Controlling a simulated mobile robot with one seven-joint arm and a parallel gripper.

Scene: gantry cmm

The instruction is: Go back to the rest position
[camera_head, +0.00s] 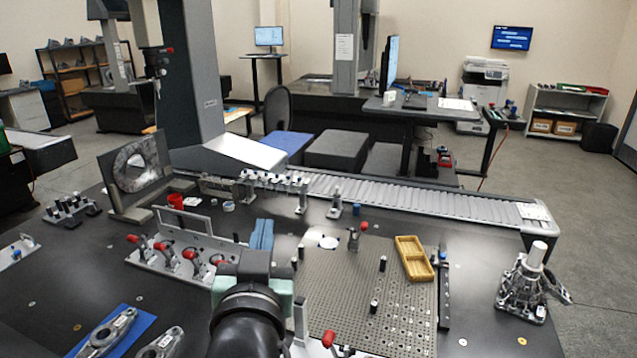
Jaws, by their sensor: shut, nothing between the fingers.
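Part of my arm (247,318) rises from the bottom centre, with a dark rounded link and a pale green and grey section at its top. It stands over the black table (480,290), in front of the perforated plate's left side. I cannot make out my gripper or its fingers in this view. The arm hides part of the table beneath and behind it.
A perforated fixture plate (340,300) with posts and a yellow tray (413,258) lies right of my arm. Red-handled clamps (180,258) stand to the left. A metal casting (525,285) stands at the right. A roller conveyor (420,207) runs behind.

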